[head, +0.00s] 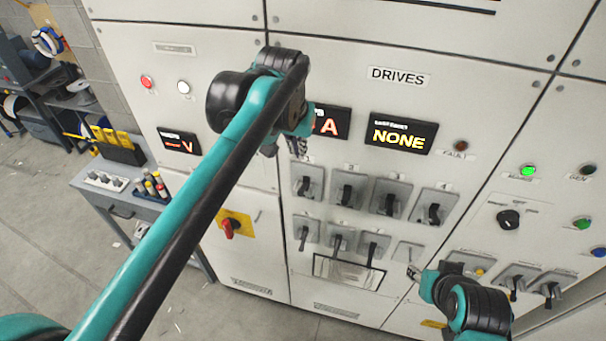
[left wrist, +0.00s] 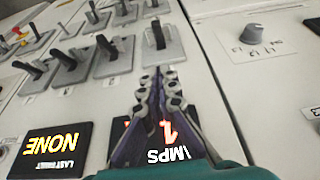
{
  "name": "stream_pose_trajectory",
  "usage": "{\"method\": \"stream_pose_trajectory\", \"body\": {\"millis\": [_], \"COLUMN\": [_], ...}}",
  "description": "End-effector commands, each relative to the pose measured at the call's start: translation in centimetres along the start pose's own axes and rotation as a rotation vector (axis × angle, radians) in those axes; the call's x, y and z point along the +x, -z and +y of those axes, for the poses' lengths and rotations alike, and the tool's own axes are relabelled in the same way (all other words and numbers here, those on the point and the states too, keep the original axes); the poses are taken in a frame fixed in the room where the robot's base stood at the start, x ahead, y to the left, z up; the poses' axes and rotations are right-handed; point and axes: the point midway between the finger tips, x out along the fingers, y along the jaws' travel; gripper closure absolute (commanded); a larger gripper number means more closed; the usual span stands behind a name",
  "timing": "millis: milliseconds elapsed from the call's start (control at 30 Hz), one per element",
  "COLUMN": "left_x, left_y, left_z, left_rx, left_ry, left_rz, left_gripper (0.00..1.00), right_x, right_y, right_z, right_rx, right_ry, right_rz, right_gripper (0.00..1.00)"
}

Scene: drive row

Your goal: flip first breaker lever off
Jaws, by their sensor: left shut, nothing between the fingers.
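The first breaker lever (head: 303,187) is a dark handle on a grey plate, leftmost in the upper row under the drives displays. It also shows in the left wrist view (left wrist: 157,34), just beyond my fingertips. My left gripper (head: 299,153) is shut and empty, in front of the panel just above that lever. In the left wrist view its fingers (left wrist: 162,78) point at the lever, with a visible gap; contact does not show. I cannot tell the lever's on or off position. My right gripper (head: 412,272) is at the lower right by the panel; its finger state is unclear.
Neighbouring levers (head: 346,193) stand close to the right, with a second row (head: 338,240) below. A yellow NONE display (head: 399,136) and a red amps display (head: 333,122) sit above. A red rotary switch (head: 231,226) is at lower left, near a side bench (head: 135,208).

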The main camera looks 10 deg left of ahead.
Motion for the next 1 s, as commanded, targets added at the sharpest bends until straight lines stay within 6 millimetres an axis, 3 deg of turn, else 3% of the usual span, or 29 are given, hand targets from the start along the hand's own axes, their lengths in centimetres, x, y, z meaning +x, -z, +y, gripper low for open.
{"method": "stream_pose_trajectory", "body": {"millis": [333,800,1000], "left_x": [1.2,10.4,12.2], "left_y": [0.0,-0.1,-2.2], "left_z": [0.0,0.0,0.0], "left_rx": [0.0,0.0,0.0], "left_ry": [0.0,0.0,0.0], "left_rz": [0.0,0.0,0.0], "left_gripper": [1.0,1.0,1.0], "right_x": [-0.1,-0.7,-1.0], "right_y": [0.1,0.5,0.7], "right_z": [0.0,0.0,0.0], "right_rx": [0.0,0.0,0.0], "right_ry": [0.0,0.0,0.0], "right_rz": [0.0,0.0,0.0], "right_gripper": [0.6,0.6,0.6]}}
